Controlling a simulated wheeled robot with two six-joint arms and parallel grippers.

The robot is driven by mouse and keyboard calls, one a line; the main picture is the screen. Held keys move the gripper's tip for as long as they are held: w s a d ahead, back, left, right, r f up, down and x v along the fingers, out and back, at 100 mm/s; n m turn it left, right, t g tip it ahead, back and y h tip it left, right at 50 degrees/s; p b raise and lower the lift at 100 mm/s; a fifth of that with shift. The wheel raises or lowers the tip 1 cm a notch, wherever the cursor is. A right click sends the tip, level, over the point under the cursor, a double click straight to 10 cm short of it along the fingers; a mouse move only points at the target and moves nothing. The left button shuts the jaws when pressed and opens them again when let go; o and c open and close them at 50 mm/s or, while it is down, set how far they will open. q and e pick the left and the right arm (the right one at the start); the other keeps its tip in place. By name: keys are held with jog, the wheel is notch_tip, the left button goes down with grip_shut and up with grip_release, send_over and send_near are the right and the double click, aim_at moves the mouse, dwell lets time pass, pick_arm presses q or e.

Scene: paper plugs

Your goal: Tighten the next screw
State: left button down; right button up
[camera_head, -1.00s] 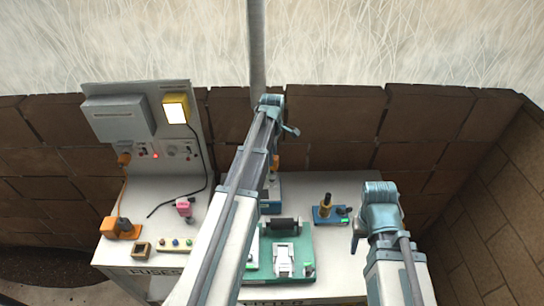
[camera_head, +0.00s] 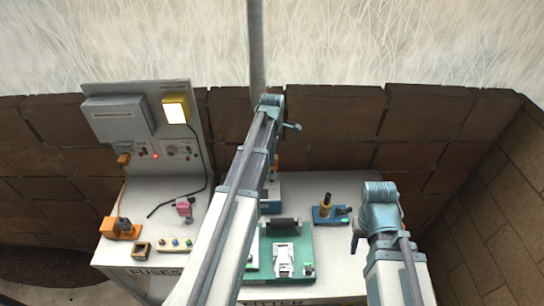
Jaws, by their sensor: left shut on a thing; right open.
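My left arm reaches up the middle of the view and hides much of the bench. I see no screw clearly. A green fixture (camera_head: 301,238) with a dark roller (camera_head: 283,226) and a white plate (camera_head: 284,258) stands at the front. My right gripper (camera_head: 356,240) is open and empty, partly hidden, at the bench's right side.
A grey panel (camera_head: 190,106) with a lit yellow lamp (camera_head: 175,110) stands at the back left. An orange plug unit (camera_head: 120,228), a pink plug (camera_head: 184,207), a small brown box (camera_head: 142,249) and a button strip (camera_head: 174,245) lie left. The bench (camera_head: 350,186) is clear at the back right.

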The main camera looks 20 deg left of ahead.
pick_arm(q)
jog(key=shift+f+b, duration=1.1)
dwell(0.3)
jog(key=m, duration=1.4)
jog(key=shift+n, duration=0.4)
